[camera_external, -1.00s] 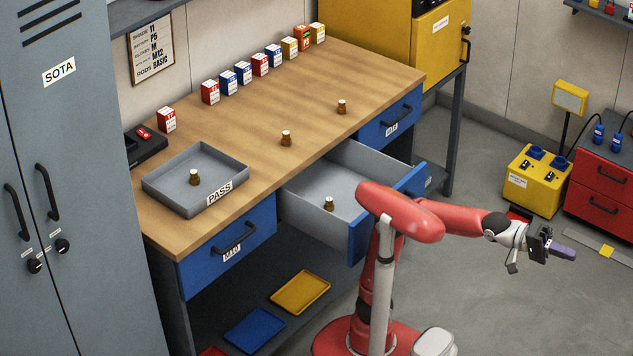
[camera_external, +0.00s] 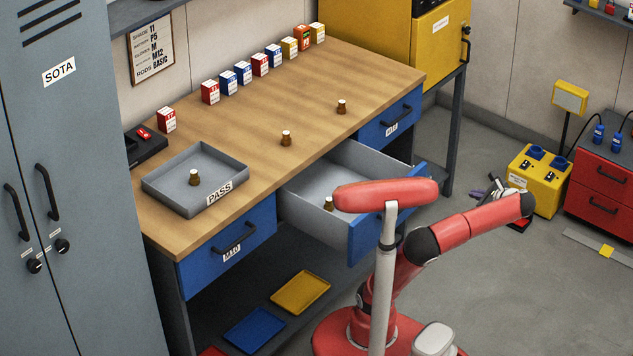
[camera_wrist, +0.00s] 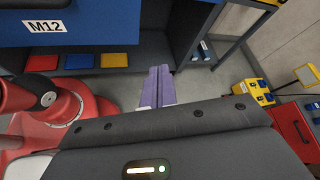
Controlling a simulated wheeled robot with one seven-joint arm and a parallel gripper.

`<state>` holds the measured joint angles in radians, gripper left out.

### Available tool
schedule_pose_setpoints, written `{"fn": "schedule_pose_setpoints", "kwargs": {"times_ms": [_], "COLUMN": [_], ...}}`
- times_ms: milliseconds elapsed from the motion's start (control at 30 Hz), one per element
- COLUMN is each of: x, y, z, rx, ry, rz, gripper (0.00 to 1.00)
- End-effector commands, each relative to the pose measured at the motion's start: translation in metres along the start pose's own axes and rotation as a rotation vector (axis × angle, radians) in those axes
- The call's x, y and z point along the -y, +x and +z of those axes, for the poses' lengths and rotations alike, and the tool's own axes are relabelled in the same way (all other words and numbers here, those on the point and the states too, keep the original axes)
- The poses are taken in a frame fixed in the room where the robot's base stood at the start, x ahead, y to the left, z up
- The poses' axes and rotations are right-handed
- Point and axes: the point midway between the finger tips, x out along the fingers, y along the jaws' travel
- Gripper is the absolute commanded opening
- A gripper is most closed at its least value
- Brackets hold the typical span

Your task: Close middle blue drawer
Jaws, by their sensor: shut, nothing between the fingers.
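The middle blue drawer (camera_external: 362,242) of the workbench stands pulled out, with its grey inside showing. A small brown bottle with a pale cap (camera_external: 329,203) stands in it; my arm crosses in front of part of the drawer. In the wrist view a blue drawer front (camera_wrist: 110,24) labelled M12 fills the upper left; it appears to be the middle one. My gripper (camera_external: 479,192), with purple fingers, is to the right of the drawer front and apart from it, partly hidden behind my forearm. Its fingers (camera_wrist: 160,72) are shut together and empty.
The left blue drawer (camera_external: 215,258) and right blue drawer (camera_external: 376,131) are shut. A PASS tray (camera_external: 165,190) and more small bottles stand on the benchtop (camera_external: 260,120). A yellow box (camera_external: 538,185) and red cabinet (camera_external: 600,185) stand right, beyond open floor.

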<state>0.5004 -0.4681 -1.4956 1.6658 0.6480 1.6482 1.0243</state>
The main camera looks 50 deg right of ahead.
Motion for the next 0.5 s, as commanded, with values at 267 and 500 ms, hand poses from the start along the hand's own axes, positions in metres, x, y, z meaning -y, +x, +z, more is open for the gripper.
{"fn": "schedule_pose_setpoints", "kwargs": {"times_ms": [267, 500], "x": [-0.045, -0.049], "y": [0.028, 0.048], "z": [-0.023, -0.012], "rx": [0.484, 0.501], "ry": [0.365, 0.385], "rz": [0.165, 0.173], "gripper": [0.00, 0.00]}}
